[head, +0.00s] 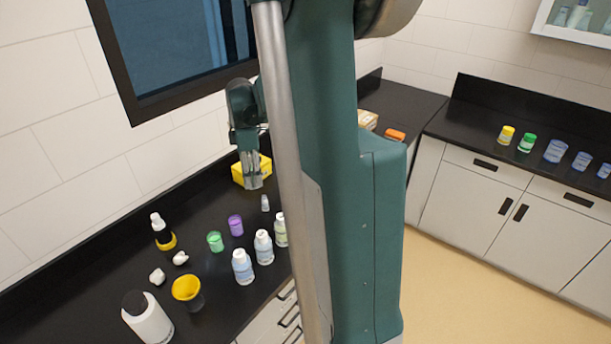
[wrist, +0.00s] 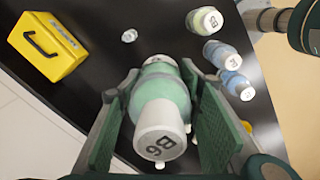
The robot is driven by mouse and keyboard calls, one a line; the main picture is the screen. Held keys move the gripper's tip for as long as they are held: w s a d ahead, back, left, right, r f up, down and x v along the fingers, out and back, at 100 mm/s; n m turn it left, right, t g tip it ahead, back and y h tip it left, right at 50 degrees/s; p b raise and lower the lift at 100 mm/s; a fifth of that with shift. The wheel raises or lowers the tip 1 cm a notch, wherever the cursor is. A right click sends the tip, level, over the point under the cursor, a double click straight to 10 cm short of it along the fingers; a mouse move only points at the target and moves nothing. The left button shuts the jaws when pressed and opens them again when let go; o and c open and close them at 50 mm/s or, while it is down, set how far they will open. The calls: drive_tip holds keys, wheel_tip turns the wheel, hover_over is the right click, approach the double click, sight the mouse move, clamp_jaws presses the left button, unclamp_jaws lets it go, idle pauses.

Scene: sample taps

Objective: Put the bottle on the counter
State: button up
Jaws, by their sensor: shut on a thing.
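My gripper (wrist: 160,75) is shut on a pale green bottle (wrist: 165,95) with a white cap marked B6. The bottle stands between the two green finger pads, its cap toward the wrist camera. In the head view my gripper (head: 253,181) is over the black counter (head: 215,190), in front of the yellow case. The held bottle cannot be made out there, and its clearance above the counter cannot be told. The counter also shows in the wrist view (wrist: 110,60).
The yellow case (wrist: 48,45) and a small clear vial (wrist: 129,35) are near my gripper. White-capped bottles (head: 263,247), a purple jar (head: 236,225) and a green jar (head: 215,241) stand in front. A yellow-rimmed container (head: 187,290) and large white bottle (head: 147,318) are farther left.

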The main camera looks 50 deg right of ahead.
drive_tip(key=s+d+m, duration=0.1)
drive_tip(key=s+d, duration=0.9)
drive_tip(key=s, duration=0.3)
wheel_tip(320, 180, down, 11)
drive_tip(key=shift+w+f, duration=0.15)
drive_tip(key=shift+f, duration=0.1)
drive_tip(key=shift+f+p, duration=0.35)
drive_tip(key=shift+f, duration=2.45)
drive_tip(key=shift+f, duration=0.1)
drive_tip(key=shift+f, duration=2)
drive_tip(key=shift+f, duration=0.1)
